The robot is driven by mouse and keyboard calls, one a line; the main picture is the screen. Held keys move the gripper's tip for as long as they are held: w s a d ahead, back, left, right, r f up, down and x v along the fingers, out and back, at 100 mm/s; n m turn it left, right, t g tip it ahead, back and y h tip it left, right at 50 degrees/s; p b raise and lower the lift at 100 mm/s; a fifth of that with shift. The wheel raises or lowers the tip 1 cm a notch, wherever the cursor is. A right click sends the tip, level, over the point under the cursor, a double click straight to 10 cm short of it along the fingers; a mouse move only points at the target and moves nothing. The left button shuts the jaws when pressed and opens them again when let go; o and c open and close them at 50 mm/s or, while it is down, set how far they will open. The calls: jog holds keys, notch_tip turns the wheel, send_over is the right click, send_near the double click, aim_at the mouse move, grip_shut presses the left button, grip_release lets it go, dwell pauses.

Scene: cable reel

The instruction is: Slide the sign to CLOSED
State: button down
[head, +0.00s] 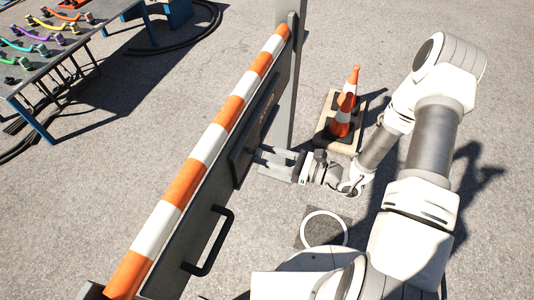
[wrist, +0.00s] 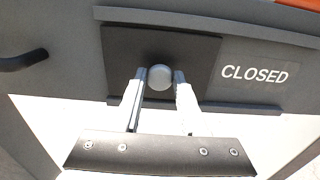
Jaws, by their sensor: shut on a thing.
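The sign's dark square sliding plate (wrist: 201,55) sits between an upper and a lower rail on the grey barrier panel. A round grey knob (wrist: 160,77) stands out from the plate's middle. My gripper (wrist: 159,84) is shut on this knob, one finger on each side. White CLOSED lettering (wrist: 254,73) shows on the panel just right of the plate in the wrist view. What is behind the plate is hidden. In the head view, my gripper (head: 259,160) reaches the barrier's near face from the right, and the dark plate (head: 239,155) shows edge-on there.
The barrier has an orange and white striped top bar (head: 197,154) and a black handle (head: 209,245) nearer me. Traffic cones (head: 341,117) stand on a base beyond my wrist. A table of coloured cables (head: 40,62) is far left. A ring-marked plate (head: 324,229) lies on the ground.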

jog(key=shift+s+a+f, duration=0.1)
jog(key=shift+s, duration=0.15)
jog(key=shift+c, duration=2.3)
grip_release()
jog(key=shift+d, duration=0.2)
jog(key=p+v, duration=0.1)
jog(key=v, duration=1.6)
jog(key=shift+d, duration=0.1)
